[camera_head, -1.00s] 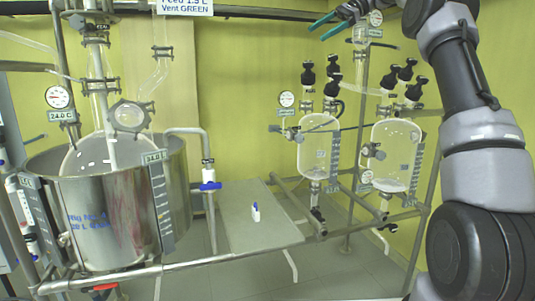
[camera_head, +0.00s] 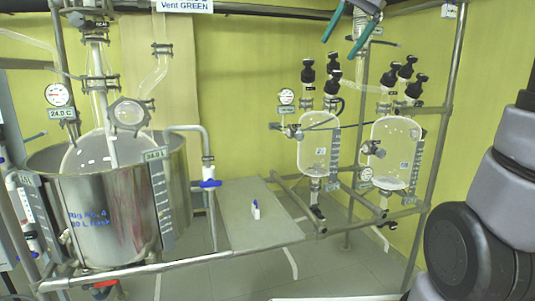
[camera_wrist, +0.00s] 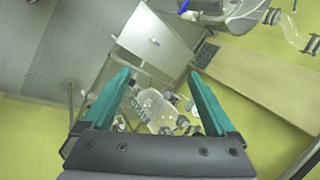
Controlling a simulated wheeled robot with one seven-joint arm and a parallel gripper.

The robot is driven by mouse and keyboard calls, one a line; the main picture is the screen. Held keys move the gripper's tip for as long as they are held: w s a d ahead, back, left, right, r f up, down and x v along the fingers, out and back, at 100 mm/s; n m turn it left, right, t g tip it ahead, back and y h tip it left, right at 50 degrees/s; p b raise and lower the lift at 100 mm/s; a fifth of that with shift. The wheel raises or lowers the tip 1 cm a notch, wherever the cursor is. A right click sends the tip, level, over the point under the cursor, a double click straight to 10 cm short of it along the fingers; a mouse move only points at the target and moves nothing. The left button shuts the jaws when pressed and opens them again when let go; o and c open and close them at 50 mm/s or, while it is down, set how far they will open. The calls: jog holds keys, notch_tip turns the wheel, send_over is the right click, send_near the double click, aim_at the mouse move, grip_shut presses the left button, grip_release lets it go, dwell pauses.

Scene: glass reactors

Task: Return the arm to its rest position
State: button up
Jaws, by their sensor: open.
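My gripper (camera_head: 337,47) shows at the top of the head view, to the right of centre. Its two teal fingers are apart and point down and to the left, with nothing between them. They hang in front of the yellow wall, above the two small glass vessels. The wrist view shows the open fingers (camera_wrist: 158,74) too, with glassware and frame parts seen between and beyond them. My arm's lower links (camera_head: 500,215) stand at the right edge of the head view. The middle of the arm is out of the picture.
A large steel bath (camera_head: 112,220) with a glass flask stands at left. Two small glass vessels (camera_head: 318,145) (camera_head: 395,155) with black-capped tops hang on a pipe frame (camera_head: 446,130). Floor shows below.

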jog(key=s+d+f+n+t+h, duration=0.1)
jog(key=s+d+f, duration=0.2)
jog(key=s+f, duration=0.4)
jog(key=s+d+f+n+t+h, duration=0.2)
jog(key=s+d+f, duration=0.1)
jog(key=s+f, duration=0.5)
jog(key=shift+s, duration=1.1)
